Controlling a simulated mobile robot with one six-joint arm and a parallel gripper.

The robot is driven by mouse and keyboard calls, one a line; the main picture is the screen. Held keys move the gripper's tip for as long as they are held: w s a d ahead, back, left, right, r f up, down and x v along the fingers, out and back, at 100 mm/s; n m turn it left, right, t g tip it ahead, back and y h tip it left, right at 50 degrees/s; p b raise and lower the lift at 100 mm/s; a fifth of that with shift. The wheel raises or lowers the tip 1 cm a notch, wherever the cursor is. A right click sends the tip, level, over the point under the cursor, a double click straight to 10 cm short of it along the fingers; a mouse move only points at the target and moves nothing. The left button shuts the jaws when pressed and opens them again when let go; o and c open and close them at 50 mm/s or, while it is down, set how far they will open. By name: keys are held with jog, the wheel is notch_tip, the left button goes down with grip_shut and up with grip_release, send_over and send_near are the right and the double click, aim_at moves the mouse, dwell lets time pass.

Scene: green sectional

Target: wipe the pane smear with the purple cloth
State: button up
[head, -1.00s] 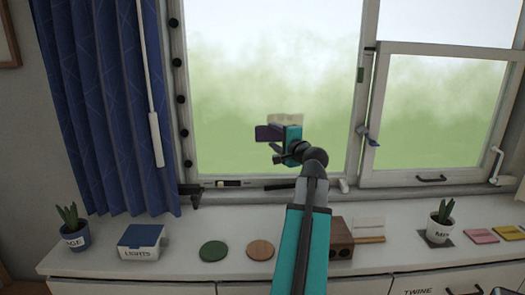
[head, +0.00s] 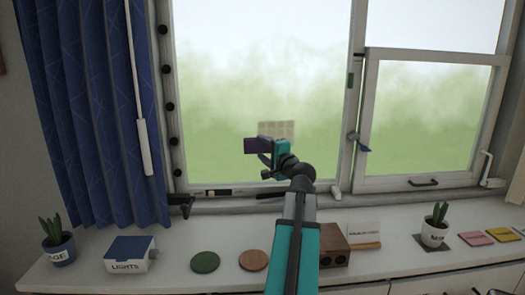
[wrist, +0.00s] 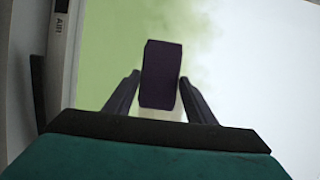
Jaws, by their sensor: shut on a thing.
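The purple cloth (head: 257,146) is a dark folded block held at the end of my arm, in front of the large left window pane (head: 230,80). In the wrist view the cloth (wrist: 161,74) sits between the two fingers of my gripper (wrist: 160,92), which is shut on it. A pale beige smear (head: 277,130) shows on the pane just above and right of the cloth; my gripper hides its lower part. I cannot tell whether the cloth touches the glass.
A white sill counter (head: 190,280) runs below, with a LIGHTS box (head: 130,254), a green coaster (head: 205,262), a brown coaster (head: 254,260), a wooden block (head: 333,244) and a plant pot (head: 434,232). A blue curtain (head: 90,110) hangs at the left. A hinged pane (head: 430,115) stands at the right.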

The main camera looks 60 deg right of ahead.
jog(key=shift+w+d, duration=0.8)
jog(key=shift+d, duration=0.3)
jog(key=shift+w+d, duration=0.75)
jog(key=shift+d, duration=0.3)
jog(key=shift+w+d+b, duration=0.4)
jog(key=shift+w+d, duration=0.2)
jog(key=shift+d, duration=0.2)
jog(key=shift+s+d, duration=0.1)
jog(key=shift+s, duration=0.05)
jog(key=shift+s+d+b, duration=0.35)
jog(key=shift+s+d, duration=0.15)
jog(key=shift+s, duration=0.25)
jog(key=shift+s+d+b, duration=0.35)
jog(key=shift+s+d, duration=0.1)
jog(key=shift+s, duration=0.3)
jog(key=shift+s+d+b, duration=0.6)
jog(key=shift+s+d, duration=0.6)
jog(key=shift+s, duration=0.25)
jog(key=shift+s+d, duration=0.1)
jog(key=shift+s, duration=0.05)
